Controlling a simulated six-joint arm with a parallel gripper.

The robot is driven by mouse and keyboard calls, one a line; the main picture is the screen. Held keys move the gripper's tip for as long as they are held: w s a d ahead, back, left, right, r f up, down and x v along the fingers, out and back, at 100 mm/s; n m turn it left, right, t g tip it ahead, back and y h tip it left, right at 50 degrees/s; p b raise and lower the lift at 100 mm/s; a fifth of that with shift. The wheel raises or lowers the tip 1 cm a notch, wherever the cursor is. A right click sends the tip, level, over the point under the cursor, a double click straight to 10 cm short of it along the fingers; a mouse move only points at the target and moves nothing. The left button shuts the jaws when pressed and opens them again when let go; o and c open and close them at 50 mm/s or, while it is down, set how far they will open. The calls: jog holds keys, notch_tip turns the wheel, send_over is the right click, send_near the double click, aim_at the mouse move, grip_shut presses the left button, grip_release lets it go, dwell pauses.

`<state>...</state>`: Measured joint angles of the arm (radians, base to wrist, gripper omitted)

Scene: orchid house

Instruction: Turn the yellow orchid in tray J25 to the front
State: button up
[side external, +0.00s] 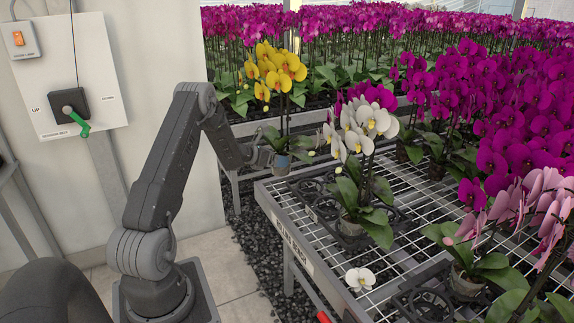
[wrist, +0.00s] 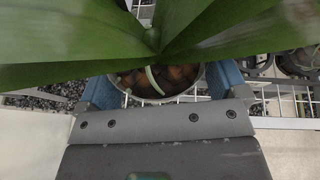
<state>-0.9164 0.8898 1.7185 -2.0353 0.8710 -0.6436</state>
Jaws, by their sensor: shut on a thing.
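The yellow orchid (side external: 278,72) stands upright in the side external view, its flowers leaning toward the left and centre. My gripper (side external: 272,160) is shut on its pot (side external: 282,159) at the far left corner of the near bench. In the wrist view, my gripper's blue fingers (wrist: 165,88) sit on both sides of the pot, with bark (wrist: 170,76) inside it. Broad green leaves (wrist: 200,35) cover the top of that view and hide the flowers. I cannot read a J25 label, and whether the pot rests on anything is unclear.
A white orchid (side external: 352,213) stands in a black tray (side external: 318,196) on the wire-mesh bench, close to the right. A fallen white flower (side external: 359,278) lies on the mesh. Pink orchids (side external: 480,235) and dense magenta orchids (side external: 520,105) fill the right and back.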

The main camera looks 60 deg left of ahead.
jog(key=shift+w+d+f+m+h, duration=0.55)
jog(key=shift+w+d+f+h, duration=0.1)
jog(key=shift+w+f, duration=0.8)
jog(key=shift+w+d+f+m+h, duration=0.6)
jog(key=shift+w+f+h, duration=0.1)
jog(key=shift+w+f, duration=0.75)
jog(key=shift+w+d+f+m+h, duration=0.55)
jog(key=shift+w+f+h, duration=0.1)
jog(key=shift+w+f, duration=0.8)
jog(key=shift+r, duration=0.1)
